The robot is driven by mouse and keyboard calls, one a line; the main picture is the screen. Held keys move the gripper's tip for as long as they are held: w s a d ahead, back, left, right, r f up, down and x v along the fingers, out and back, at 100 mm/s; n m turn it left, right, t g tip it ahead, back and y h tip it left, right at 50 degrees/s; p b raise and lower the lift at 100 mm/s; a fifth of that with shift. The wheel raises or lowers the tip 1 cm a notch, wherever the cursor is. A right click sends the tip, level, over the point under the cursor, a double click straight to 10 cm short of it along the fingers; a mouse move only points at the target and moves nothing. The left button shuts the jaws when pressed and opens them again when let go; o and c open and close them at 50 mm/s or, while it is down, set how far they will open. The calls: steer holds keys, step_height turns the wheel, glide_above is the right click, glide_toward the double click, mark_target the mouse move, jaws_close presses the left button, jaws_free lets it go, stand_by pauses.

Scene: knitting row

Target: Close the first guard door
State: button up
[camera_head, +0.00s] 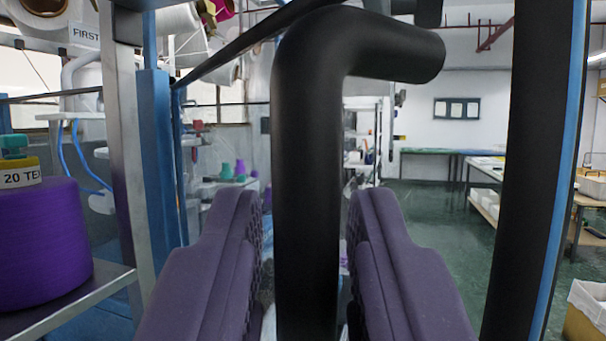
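A thick black tubular handle (308,180) stands upright in the middle of the view and bends to the right at its top. It appears to belong to the guard door, whose black edge bar with a blue strip (531,170) rises at the right. A black top rail (238,55) slants away at the upper left. The door looks clear between its bars, and it is partly open as far as I can tell. My gripper (305,245) has its two purple padded fingers on either side of the handle. Narrow gaps show between the fingers and the handle.
A "FIRST" sign (86,35) hangs at the upper left by grey and blue frame posts (158,160). A purple yarn cone (42,240) stands on a metal shelf (75,300) at the left. Green floor (425,215) is open behind, with worktables at the right.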

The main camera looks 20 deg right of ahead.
steer(key=shift+w+d, duration=0.2)
steer(key=shift+w, duration=0.05)
steer(key=shift+s+a, duration=0.1)
jaws_close()
